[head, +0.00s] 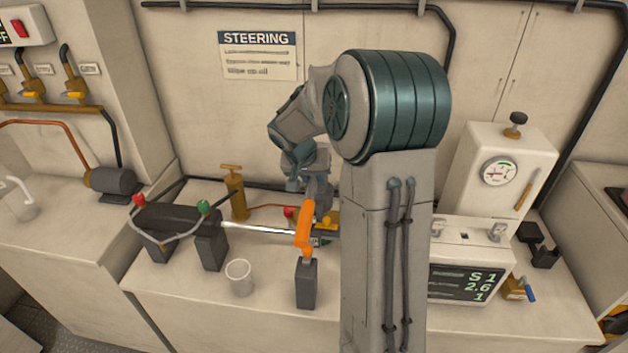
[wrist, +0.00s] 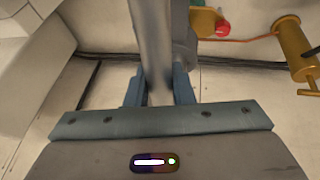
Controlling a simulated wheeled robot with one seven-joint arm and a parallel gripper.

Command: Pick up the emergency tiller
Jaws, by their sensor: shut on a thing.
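My gripper (wrist: 158,90) is shut on a grey metal bar, the emergency tiller (wrist: 151,35), in the wrist view. The bar runs from between the two blue-grey fingers up to the top edge, where it is cut off. In the head view my gripper (head: 313,182) is over the bench, close above an orange arm (head: 304,226). There the held bar is hard to tell from the grey parts around it. I cannot tell whether the bar touches the orange arm or the bench. My arm hides part of the area behind.
A black steering ram (head: 180,218) on two dark blocks lies left of the orange arm, its silver rod reaching the arm. A clear cup (head: 239,277) stands in front. A brass pump (head: 236,192) stands behind. A white gauge box (head: 497,172) and display unit (head: 466,281) stand right.

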